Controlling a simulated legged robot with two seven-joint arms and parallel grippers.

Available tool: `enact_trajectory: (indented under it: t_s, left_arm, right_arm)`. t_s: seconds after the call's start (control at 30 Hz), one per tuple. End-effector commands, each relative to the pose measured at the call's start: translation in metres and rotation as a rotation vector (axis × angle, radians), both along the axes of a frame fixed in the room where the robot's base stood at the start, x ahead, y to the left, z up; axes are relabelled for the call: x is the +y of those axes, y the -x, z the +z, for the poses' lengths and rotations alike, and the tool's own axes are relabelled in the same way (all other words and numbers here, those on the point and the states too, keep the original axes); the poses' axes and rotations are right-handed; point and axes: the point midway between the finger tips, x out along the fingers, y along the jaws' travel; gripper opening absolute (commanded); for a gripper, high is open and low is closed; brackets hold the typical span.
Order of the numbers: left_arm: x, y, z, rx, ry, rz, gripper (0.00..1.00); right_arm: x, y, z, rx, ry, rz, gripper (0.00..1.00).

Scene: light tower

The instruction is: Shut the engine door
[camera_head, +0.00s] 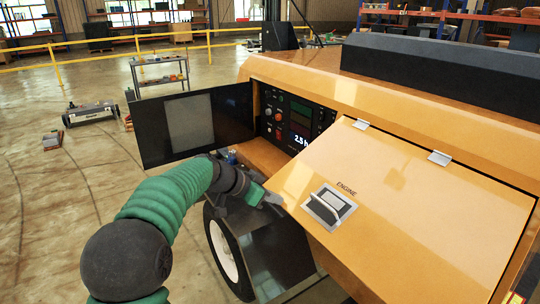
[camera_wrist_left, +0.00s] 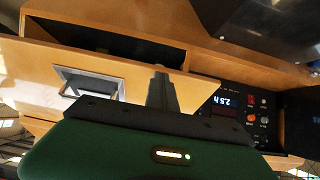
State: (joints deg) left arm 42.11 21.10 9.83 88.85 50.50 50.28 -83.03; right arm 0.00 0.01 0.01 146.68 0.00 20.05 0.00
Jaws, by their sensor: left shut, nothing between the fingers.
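The engine door (camera_head: 400,205) is a yellow panel marked ENGINE, hinged along its top on the yellow machine. It stands tilted outward, partly open. Its latch handle (camera_head: 329,207) is set in a metal recess. In the left wrist view the door (camera_wrist_left: 130,72) appears upside down, with a dark gap between it and the body. My left gripper (camera_head: 273,198) is shut and empty at the door's lower left edge. In the left wrist view the fingers (camera_wrist_left: 161,88) overlap the door's edge; I cannot tell if they touch it. My right gripper is not in view.
A dark control panel door (camera_head: 195,125) stands open left of the lit control panel (camera_head: 292,122). A wheel (camera_head: 222,250) is below my left gripper. A grey cart (camera_head: 160,72) and yellow railing (camera_head: 130,42) are behind. The floor at left is mostly clear.

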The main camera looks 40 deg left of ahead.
Motion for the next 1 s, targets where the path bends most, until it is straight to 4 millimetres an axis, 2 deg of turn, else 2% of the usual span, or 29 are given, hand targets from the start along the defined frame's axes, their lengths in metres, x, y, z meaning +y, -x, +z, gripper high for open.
enact_trajectory:
  t_s: [0.03,0.5,0.7,0.8,1.0]
  left_arm:
    - [-0.001,-0.004,-0.034,-0.027,0.009,0.001,0.00]
    - [-0.024,-0.056,-0.123,-0.286,0.120,-0.001,0.00]
    - [-0.036,-0.085,-0.153,-0.395,0.169,-0.001,0.00]
    - [-0.042,-0.100,-0.164,-0.448,0.190,-0.001,0.00]
    - [-0.055,-0.128,-0.181,-0.529,0.220,-0.001,0.00]
  right_arm:
    - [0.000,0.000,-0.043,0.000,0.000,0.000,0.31]
    - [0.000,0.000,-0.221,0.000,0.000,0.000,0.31]
    - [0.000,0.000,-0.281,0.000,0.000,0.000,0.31]
    - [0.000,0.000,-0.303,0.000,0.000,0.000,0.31]
    - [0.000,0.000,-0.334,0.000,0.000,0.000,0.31]
